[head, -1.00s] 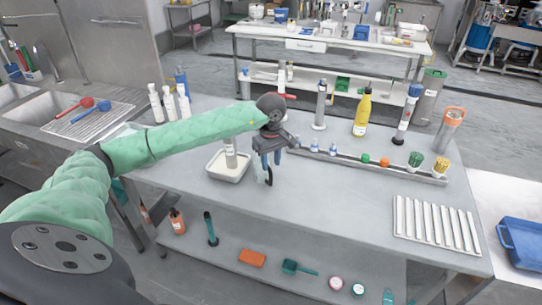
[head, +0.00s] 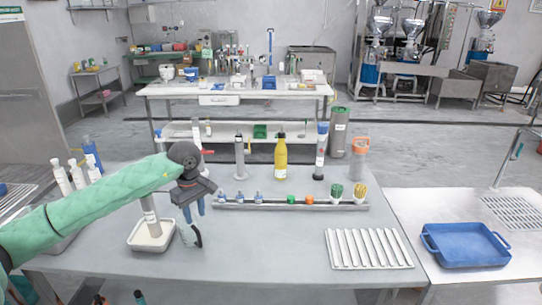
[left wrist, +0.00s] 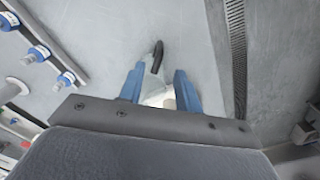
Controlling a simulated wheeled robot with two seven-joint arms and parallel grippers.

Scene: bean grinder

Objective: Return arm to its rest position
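My left arm in its green sleeve reaches in from the left in the head view. My left gripper (head: 194,216) hangs over the left part of the grey table (head: 270,245), its blue fingers apart and pointing down. Just below the fingertips stands a small clear cup with a black handle (head: 196,237). In the left wrist view, the fingers (left wrist: 160,80) are spread, with the cup's black handle (left wrist: 157,57) showing between and beyond them. I see no finger closed on the cup. My right arm and gripper are not in view.
A white square dish (head: 134,245) with a grey cylinder stands left of the gripper. A rack of small bottles and brushes (head: 320,206), a yellow bottle (head: 281,158) and a ribbed white tray (head: 368,263) are to the right. A blue tray (head: 464,262) lies on the side table. The table's front middle is clear.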

